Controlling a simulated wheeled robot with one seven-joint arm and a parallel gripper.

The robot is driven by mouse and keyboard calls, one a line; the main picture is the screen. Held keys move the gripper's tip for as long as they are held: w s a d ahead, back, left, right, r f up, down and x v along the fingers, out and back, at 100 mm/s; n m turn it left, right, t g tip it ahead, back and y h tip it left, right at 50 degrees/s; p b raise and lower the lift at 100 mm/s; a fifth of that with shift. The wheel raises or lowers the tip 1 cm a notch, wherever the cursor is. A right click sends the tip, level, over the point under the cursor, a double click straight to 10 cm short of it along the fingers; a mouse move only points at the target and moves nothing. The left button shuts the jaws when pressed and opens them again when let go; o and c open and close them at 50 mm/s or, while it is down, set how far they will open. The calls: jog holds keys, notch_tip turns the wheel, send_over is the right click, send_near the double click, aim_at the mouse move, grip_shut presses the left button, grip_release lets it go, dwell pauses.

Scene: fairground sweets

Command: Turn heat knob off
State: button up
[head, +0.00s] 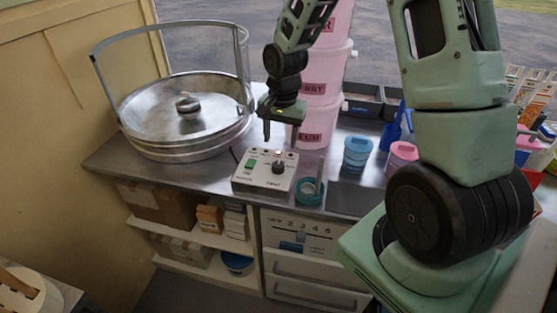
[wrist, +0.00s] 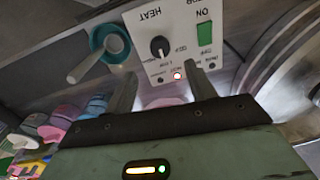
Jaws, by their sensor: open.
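The heat knob (head: 278,167) is a black dial on the right part of a white control box (head: 242,183) on the metal counter. My gripper (head: 281,140) is open and empty, fingers down, above the back edge of the box. In the wrist view its fingertips (wrist: 162,90) are apart and clear of the knob.
A teal dish (head: 310,192) with an upright handle stands close right of the box. A round metal pan (head: 165,112) with a clear guard is at left. Stacked pink tubs (head: 320,92) stand behind my gripper. Blue (head: 357,152) and pink (head: 402,157) cups are to the right.

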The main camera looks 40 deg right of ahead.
aim_at(278, 164)
notch_tip(278, 164, down, 9)
jog(key=shift+w+a+f+p, duration=0.15)
jog(key=shift+p, duration=0.25)
jog(key=shift+c, duration=0.3)
jog(key=c, duration=0.9)
